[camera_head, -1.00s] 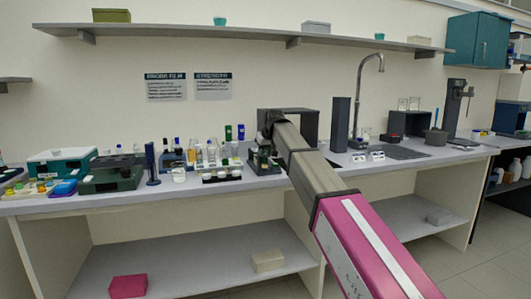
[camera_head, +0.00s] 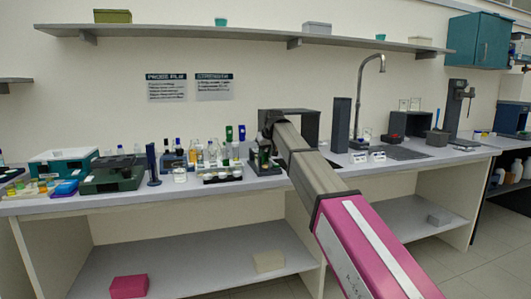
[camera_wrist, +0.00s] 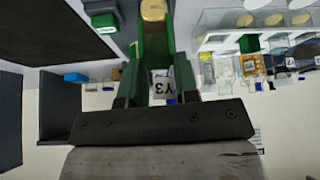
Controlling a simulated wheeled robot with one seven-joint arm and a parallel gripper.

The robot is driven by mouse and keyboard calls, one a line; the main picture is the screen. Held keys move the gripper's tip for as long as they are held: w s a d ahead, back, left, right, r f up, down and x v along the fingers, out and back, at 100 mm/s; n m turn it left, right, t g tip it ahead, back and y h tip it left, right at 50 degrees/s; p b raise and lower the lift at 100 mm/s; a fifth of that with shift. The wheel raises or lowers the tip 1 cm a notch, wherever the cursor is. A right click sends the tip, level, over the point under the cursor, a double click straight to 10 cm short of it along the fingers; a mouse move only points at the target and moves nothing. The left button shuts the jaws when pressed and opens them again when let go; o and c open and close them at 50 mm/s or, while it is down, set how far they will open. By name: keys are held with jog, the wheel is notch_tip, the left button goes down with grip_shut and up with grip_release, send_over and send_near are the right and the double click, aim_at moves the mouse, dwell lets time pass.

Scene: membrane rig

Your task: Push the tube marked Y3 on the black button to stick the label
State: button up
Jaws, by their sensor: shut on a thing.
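A tube with a white label marked Y3 (camera_wrist: 164,88) shows in the wrist view. It is between the green jaws of my gripper (camera_wrist: 158,92), which is shut on it. A round gold piece (camera_wrist: 153,10) lies beyond it at the top of that view; I cannot tell whether it belongs to the tube. In the head view my gripper (camera_head: 264,150) is over the dark stand (camera_head: 268,169) on the bench, partly hidden by my arm. I cannot make out the black button in either view.
A rack of white-capped jars (camera_head: 222,174) and several bottles stand just left of the gripper. A dark box (camera_head: 299,124) is behind it, and a tall dark column (camera_head: 340,125) is to the right. A grey shelf (camera_head: 250,34) runs above the bench.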

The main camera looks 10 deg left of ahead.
jog(key=s+v, duration=0.1)
jog(key=v, duration=0.5)
jog(key=shift+d, duration=0.15)
dwell(0.7)
jog(key=shift+f, duration=0.1)
